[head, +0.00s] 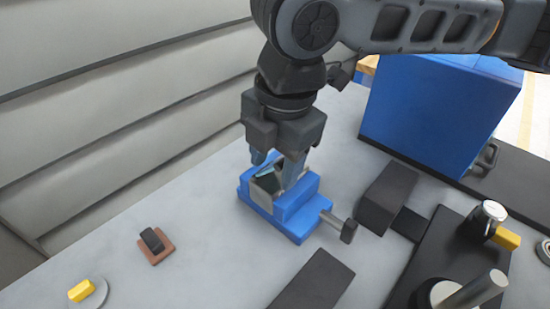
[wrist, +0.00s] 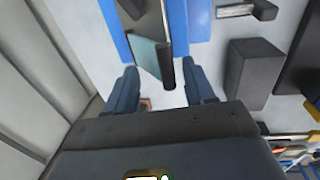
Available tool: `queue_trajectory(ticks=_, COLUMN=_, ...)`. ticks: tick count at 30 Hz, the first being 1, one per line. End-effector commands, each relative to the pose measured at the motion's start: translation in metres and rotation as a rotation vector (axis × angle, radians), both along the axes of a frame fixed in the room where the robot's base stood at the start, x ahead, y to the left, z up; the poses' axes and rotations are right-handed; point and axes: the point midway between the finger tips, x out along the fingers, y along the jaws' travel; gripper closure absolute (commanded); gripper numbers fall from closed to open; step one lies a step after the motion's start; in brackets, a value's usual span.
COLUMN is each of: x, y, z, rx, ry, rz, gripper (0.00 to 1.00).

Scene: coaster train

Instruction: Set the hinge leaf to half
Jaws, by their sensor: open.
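A blue vise (head: 292,214) stands on the grey bench with a small hinge in its jaws. The hinge leaf (head: 266,169) is a thin teal plate, partly hidden by my fingers in the head view. In the wrist view the leaf (wrist: 147,55) is tilted out to the left from a dark hinge barrel (wrist: 166,73). Its exact angle is hard to tell. My gripper (head: 274,170) points down over the vise, open, one finger on each side of the hinge. The wrist view also shows my gripper (wrist: 158,74) with nothing clamped; whether a finger touches the leaf is unclear.
The vise handle (head: 348,231) sticks out to the right. A dark block (head: 387,197) and a blue box (head: 430,112) stand right of it. A black bar (head: 315,281) lies in front. A brown block with a black piece (head: 155,245) sits left. The bench between is clear.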

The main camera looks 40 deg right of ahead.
Motion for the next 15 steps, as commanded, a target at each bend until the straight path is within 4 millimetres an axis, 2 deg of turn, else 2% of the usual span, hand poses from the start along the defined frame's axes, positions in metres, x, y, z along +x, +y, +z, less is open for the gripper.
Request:
queue_trajectory(ticks=2, x=0.0001, y=0.0000, z=0.0002, rx=0.000, ry=0.000, rz=0.000, gripper=0.52)
queue_trajectory(ticks=15, x=0.0001, y=-0.0001, z=0.0001, rx=0.000, ry=0.000, rz=0.000, gripper=0.94)
